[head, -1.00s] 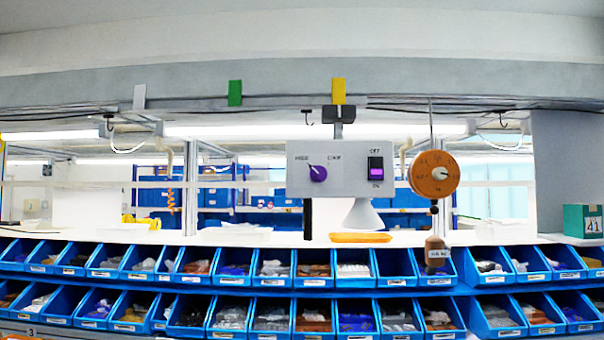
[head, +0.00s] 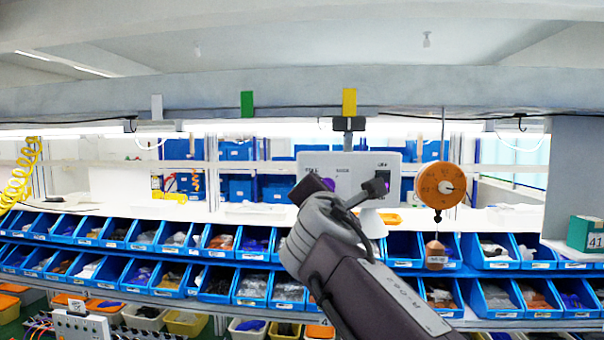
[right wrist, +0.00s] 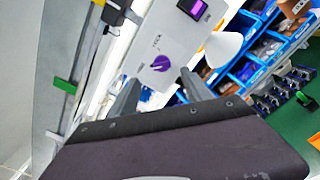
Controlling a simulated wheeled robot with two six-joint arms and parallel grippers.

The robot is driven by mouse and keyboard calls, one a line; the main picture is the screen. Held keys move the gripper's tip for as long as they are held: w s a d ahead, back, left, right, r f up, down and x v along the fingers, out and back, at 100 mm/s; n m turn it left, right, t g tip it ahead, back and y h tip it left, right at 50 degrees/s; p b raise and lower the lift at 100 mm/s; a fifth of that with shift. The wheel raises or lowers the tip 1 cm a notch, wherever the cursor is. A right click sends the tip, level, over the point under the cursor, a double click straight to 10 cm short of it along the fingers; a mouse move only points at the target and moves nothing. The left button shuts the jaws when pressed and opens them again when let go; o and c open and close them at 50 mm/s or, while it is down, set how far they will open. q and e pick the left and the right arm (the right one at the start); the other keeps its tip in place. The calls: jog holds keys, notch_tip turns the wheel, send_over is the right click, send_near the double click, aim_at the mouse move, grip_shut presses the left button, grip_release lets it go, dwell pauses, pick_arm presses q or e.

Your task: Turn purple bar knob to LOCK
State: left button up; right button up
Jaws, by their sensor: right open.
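A light grey box (head: 343,162) hangs at the middle of the head view, partly covered by my right arm. The purple bar knob (right wrist: 152,94) shows in the right wrist view on the box's face, between and beyond my fingers. Small labels lie beside it, too blurred to read surely. In the head view the knob is mostly hidden behind my gripper. My right gripper (head: 345,187) is open in front of the box; its two fingers (right wrist: 160,72) are apart, with nothing between them touching. My left gripper is not in view.
A purple rocker switch (right wrist: 192,8) sits on the same box, beside the knob. A white cone (right wrist: 223,47) hangs below the box. An orange round dial (head: 440,186) hangs at its right. Rows of blue bins (head: 215,270) fill the shelves below.

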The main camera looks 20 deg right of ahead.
jog(key=p+x, duration=0.4)
jog(key=x, duration=0.6)
jog(key=shift+d+f, duration=0.15)
jog(key=shift+f, duration=0.1)
jog(key=c, duration=0.6)
grip_shut()
